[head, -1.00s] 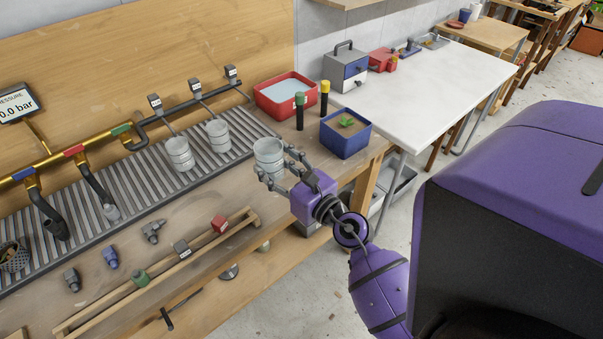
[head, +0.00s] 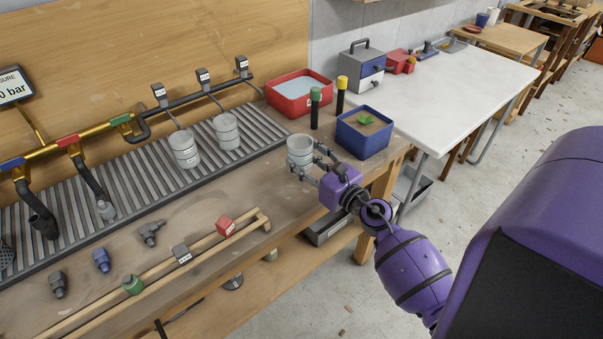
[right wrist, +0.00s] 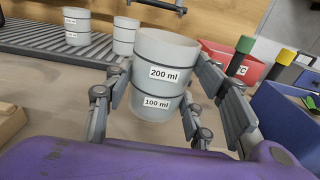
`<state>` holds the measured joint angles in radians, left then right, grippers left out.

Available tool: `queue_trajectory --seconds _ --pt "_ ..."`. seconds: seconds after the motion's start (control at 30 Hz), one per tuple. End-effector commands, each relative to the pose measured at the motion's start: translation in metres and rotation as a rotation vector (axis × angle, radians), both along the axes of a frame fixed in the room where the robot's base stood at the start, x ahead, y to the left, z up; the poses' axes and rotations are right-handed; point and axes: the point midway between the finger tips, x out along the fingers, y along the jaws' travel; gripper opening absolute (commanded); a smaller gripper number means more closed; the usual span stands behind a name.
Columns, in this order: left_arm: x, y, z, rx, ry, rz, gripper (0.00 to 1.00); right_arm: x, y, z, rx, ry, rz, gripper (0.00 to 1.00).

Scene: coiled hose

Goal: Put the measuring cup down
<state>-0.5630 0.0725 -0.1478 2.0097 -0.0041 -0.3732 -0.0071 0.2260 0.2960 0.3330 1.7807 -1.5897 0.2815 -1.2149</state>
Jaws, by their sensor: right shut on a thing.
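The measuring cup (head: 300,151) is a pale grey, upright cup, with its 200 ml and 100 ml labels readable in the right wrist view (right wrist: 158,70). My right gripper (head: 312,162) is shut on its sides, with fingers on both sides of the cup in the right wrist view (right wrist: 160,100). The cup is over bare wooden bench top, just right of the grating's end and left of the blue planter. I cannot tell whether its base touches the bench. My left gripper is not in view.
Two similar cups (head: 184,149) (head: 227,131) stand on the slatted grating (head: 150,172). A red basin (head: 290,104), green-capped and yellow-capped black cylinders (head: 315,112) (head: 341,98) and the blue planter (head: 360,142) stand close behind and right. Bare bench (head: 240,185) lies to the left.

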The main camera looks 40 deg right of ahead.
Motion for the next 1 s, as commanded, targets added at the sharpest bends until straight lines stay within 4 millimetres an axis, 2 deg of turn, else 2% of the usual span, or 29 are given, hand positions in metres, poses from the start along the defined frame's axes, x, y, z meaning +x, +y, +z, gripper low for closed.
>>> queue_trajectory --seconds 0.17,0.3,0.4,0.7,0.87,0.9,1.0 --pt "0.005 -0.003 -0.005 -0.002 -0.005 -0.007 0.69 0.007 -0.006 -0.01 0.001 -0.001 0.0 0.21" --pt "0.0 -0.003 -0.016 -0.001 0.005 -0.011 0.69 0.009 -0.009 -0.032 0.007 0.002 -0.001 0.21" --pt "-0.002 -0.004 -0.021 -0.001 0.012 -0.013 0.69 0.009 -0.009 -0.041 0.004 -0.001 -0.001 0.21" --pt "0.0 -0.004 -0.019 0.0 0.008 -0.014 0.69 0.01 -0.009 -0.042 -0.001 -0.004 0.001 0.21" --pt "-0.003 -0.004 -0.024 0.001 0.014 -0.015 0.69 0.009 -0.009 -0.047 -0.001 -0.002 0.001 0.21" --pt "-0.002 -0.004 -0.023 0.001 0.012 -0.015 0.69 0.009 -0.009 -0.047 -0.001 -0.002 0.001 0.55" --pt "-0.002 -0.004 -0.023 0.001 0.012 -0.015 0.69 0.009 -0.009 -0.046 -0.001 -0.003 0.001 0.68"
